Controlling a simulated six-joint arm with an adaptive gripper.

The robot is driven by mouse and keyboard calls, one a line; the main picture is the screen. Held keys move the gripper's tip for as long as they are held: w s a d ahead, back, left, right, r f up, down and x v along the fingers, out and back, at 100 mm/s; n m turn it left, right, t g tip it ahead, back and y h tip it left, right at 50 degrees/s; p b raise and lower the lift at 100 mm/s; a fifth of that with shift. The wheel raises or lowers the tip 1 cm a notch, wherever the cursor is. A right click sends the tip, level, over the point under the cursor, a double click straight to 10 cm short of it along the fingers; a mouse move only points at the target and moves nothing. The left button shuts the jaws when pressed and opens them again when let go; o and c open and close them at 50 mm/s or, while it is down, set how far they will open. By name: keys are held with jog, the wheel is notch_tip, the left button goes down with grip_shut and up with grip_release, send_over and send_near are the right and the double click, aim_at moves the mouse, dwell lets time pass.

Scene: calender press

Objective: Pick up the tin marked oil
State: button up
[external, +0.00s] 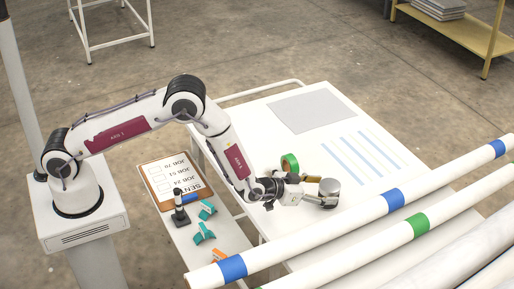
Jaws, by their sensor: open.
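A short round metal tin (330,187) with a tan-brown top area stands on the white table (262,130); no oil marking is readable on it from here. My gripper (316,192) is low over the table, reaching in from the left with its fingers at the tin's left side. The jaws are open. The fingers overlap the tin in the picture, and I cannot tell whether they touch it.
A green tape roll (289,163) stands just behind my gripper. Long white rollers with blue (393,199) and green bands lie close in front. A clipboard (174,180), a black-based stamp (180,212) and teal and orange clips (205,232) lie left. The table's far side holds a flat grey sheet (303,110).

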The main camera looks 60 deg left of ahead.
jog(key=shift+x, duration=1.55)
jog(key=shift+d, duration=0.1)
jog(key=shift+c, duration=0.4)
jog(key=c, duration=1.3)
jog(key=shift+r, duration=0.15)
jog(key=shift+r, duration=4.85)
